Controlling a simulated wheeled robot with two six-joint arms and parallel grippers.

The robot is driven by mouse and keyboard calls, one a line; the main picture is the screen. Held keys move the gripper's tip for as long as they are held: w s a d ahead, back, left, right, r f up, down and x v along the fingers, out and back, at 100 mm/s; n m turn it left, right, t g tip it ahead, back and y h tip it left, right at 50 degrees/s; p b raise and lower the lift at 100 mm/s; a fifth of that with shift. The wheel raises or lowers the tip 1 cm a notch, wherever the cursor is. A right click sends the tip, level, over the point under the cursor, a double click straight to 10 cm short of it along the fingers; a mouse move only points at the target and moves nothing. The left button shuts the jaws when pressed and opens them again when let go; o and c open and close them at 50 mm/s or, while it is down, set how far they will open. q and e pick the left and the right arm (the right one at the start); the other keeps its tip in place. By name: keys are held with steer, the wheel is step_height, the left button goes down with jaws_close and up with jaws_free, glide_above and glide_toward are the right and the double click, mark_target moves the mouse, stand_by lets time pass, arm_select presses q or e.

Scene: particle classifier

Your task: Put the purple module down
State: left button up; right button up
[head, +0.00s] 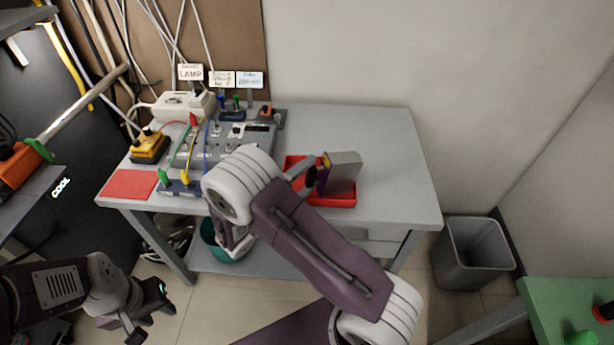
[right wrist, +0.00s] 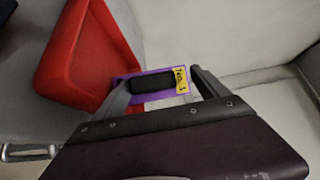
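The purple module (right wrist: 124,98) shows its purple face, a black handle and a yellow label in the right wrist view. In the head view its purple face (head: 322,183) and grey body (head: 344,173) stand upright at the red tray (head: 341,203); its lower end is partly hidden by the tray and my arm. My right gripper (right wrist: 160,78) has its fingers spread on either side of the handle, with a gap on the label side. My left gripper (head: 160,297) hangs apart at the lower left; its opening is unclear.
The grey table (head: 392,150) is clear right of the tray. A grey device with cables (head: 230,140), a yellow block (head: 150,146) and a red mat (head: 128,184) fill its left side. A bin (head: 470,250) stands on the floor at right.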

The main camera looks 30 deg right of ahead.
steer(key=shift+r, duration=0.35)
steer(key=p+v, duration=0.1)
steer(key=v, duration=1.1)
steer(key=shift+r, duration=0.2)
